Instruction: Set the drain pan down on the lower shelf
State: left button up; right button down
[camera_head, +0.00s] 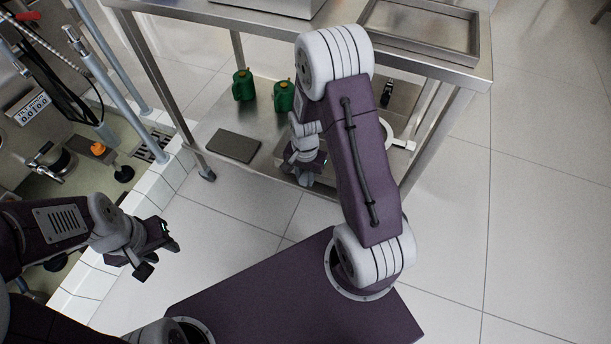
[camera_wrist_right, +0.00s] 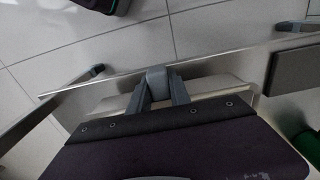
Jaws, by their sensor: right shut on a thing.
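My right gripper (camera_head: 305,160) is low, over the front edge of the lower shelf (camera_head: 215,125). In the right wrist view the gripper (camera_wrist_right: 158,92) is shut on a small grey-blue grip piece. A pale metal rim, which looks like the drain pan (camera_wrist_right: 215,87), shows beyond the fingers, just inside the shelf's edge. Most of the pan is hidden by the gripper body there and by my right arm in the head view. I cannot tell whether it touches the shelf. My left gripper (camera_head: 158,245) is open and empty, over the floor away from the shelf.
A dark flat slab (camera_head: 233,146) lies on the shelf to the left. Green cans (camera_head: 243,85) stand further back. A white ring-like item (camera_head: 400,143) is at the right. Table legs (camera_head: 187,150) flank the shelf. A steel tray (camera_head: 420,27) rests on the tabletop.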

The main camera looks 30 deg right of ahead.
jog(key=shift+f+b, duration=0.95)
jog(key=shift+f, duration=0.5)
jog(key=shift+f, duration=0.35)
jog(key=c, duration=1.1)
grip_release()
notch_tip(320, 180, up, 9)
jog(key=p, duration=0.6)
jog(key=shift+r+p, duration=0.2)
jog(key=shift+p, duration=0.15)
jog(key=shift+f, duration=0.15)
